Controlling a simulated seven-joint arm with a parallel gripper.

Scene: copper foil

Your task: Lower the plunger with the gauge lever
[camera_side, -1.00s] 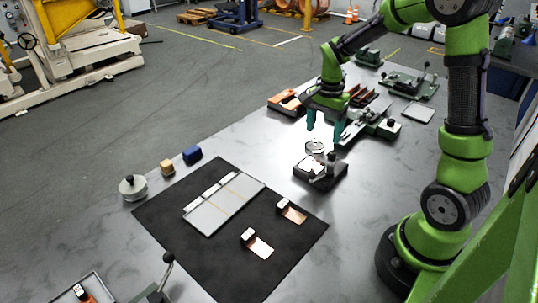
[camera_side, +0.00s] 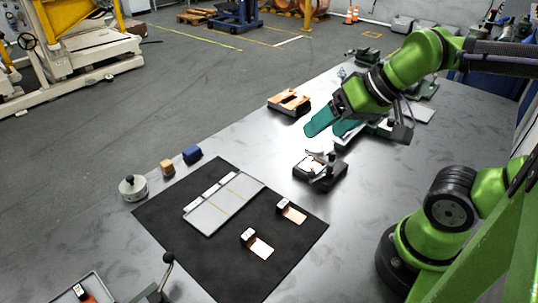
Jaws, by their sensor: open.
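The thickness gauge (camera_side: 320,170) stands on the bare table, right of the black mat. It has a dark base and a pale metal upper part. Its lever and plunger are too small to tell apart, so I cannot tell whether the plunger is up or down. My gripper (camera_side: 328,130) is above and behind the gauge in the picture, tilted, with its teal fingers pointing left. It is open, nothing shows between the fingers, and it appears apart from the gauge.
The black mat (camera_side: 170,215) holds a grey divided plate (camera_side: 225,203) and two copper foil pieces (camera_side: 262,248) with small blocks. A round weight (camera_side: 133,188) and small blocks line the left edge.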

